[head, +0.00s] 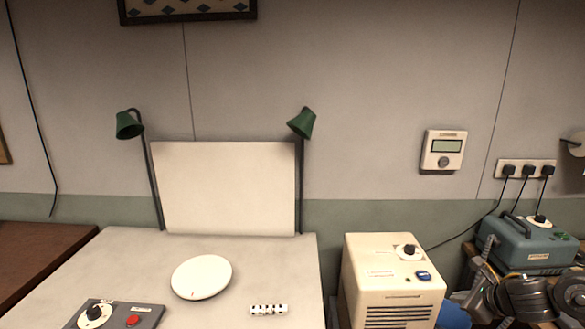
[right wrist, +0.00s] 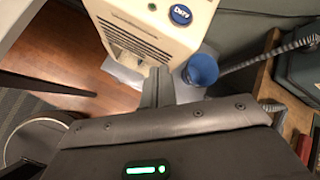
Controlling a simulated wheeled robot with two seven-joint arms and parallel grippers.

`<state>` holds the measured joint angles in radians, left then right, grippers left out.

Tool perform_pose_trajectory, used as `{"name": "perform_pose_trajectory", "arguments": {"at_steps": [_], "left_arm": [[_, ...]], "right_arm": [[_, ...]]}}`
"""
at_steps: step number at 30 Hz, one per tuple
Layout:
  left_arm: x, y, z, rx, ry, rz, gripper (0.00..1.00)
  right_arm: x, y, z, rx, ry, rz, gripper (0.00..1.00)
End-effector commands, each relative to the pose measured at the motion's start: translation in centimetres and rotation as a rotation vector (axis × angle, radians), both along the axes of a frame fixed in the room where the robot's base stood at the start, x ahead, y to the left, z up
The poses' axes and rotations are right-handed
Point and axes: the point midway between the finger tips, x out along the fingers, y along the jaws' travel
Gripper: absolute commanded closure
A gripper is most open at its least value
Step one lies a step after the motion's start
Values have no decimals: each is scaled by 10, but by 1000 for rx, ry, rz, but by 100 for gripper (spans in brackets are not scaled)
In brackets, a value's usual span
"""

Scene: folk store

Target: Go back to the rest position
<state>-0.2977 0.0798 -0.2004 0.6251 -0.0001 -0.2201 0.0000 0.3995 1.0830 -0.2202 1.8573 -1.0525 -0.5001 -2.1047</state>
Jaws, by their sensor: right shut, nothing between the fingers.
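My right gripper (head: 476,268) is at the lower right of the head view, in front of the green-grey box, with dark arm links beside it. In the right wrist view its fingers (right wrist: 157,85) are together and empty, pointing toward the cream machine and the floor. My left gripper is in neither view.
A cream machine (head: 385,275) with a blue button stands left of my right gripper. A blue cup-like thing (right wrist: 201,69) is close to the fingers. A green-grey box (head: 528,245) is at right. The pale table (head: 130,262) holds a white plate (head: 202,277), a striped piece (head: 268,310) and a control panel (head: 115,315).

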Motion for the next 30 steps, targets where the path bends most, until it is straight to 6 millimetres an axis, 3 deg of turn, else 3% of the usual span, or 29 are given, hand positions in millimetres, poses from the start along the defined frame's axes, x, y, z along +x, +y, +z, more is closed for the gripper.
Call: {"name": "perform_pose_trajectory", "arguments": {"at_steps": [5,11,14,17,21,23,27,30], "left_arm": [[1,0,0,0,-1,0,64],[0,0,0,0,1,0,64],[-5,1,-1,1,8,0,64],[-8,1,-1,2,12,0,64],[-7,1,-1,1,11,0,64],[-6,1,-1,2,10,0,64],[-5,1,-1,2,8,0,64],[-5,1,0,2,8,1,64]], "right_arm": [[7,8,-42,216,51,-160,100],[7,17,-110,531,138,-440,100],[2,22,-155,709,195,-623,100],[-12,30,-212,908,263,-858,100],[-57,47,-313,1199,361,-1287,100],[-83,55,-354,1301,389,-1474,100],[-156,78,-438,1474,412,-1901,100],[-218,99,-488,1551,392,-2192,100]]}}
